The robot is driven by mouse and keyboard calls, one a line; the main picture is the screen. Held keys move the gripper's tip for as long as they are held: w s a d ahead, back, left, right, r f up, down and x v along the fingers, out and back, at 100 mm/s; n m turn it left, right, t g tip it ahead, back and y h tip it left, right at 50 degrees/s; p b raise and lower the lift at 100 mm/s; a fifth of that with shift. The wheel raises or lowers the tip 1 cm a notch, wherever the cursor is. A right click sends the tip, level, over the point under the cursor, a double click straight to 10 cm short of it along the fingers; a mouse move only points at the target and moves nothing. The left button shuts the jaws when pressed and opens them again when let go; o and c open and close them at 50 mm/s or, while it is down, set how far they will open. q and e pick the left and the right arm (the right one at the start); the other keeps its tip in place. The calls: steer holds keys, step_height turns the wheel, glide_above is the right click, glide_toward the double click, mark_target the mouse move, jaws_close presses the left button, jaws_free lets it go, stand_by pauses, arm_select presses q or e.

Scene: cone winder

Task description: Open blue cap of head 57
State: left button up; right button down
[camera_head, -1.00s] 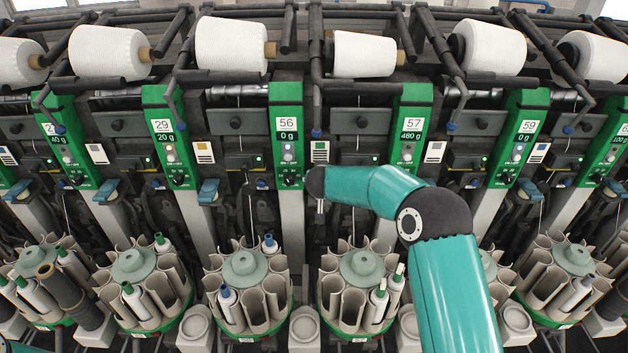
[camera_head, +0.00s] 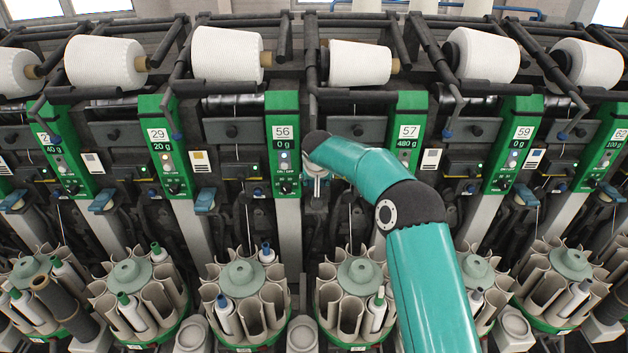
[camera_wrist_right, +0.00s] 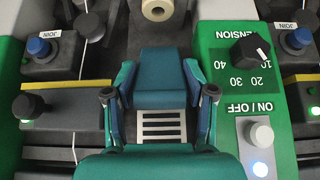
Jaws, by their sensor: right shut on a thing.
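Head 57's green panel (camera_head: 408,130), reading 480 g, is right of my right arm in the head view. My right gripper (camera_head: 317,188) hangs from the wrist between panels 56 and 57, small and partly hidden there. In the right wrist view its two fingers (camera_wrist_right: 159,88) stand on either side of a blue-teal block (camera_wrist_right: 160,70), which looks like the blue cap. The gripper is shut on it. A pale slotted plate (camera_wrist_right: 162,124) shows between the cap and my palm. The cap cannot be made out in the head view. My left gripper is not in view.
A green panel (camera_wrist_right: 235,85) with a tension knob and a lit ON/OFF button is close on the right in the wrist view. Blue JOIN buttons (camera_wrist_right: 38,47) lie at the sides. Round bobbin magazines (camera_head: 358,273) stand below, and yarn cones (camera_head: 360,63) hang above.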

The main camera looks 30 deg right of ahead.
steer(key=shift+d, duration=0.1)
steer(key=shift+c, duration=2.4)
jaws_free()
steer(key=shift+s+r, duration=0.1)
steer(key=v, duration=0.8)
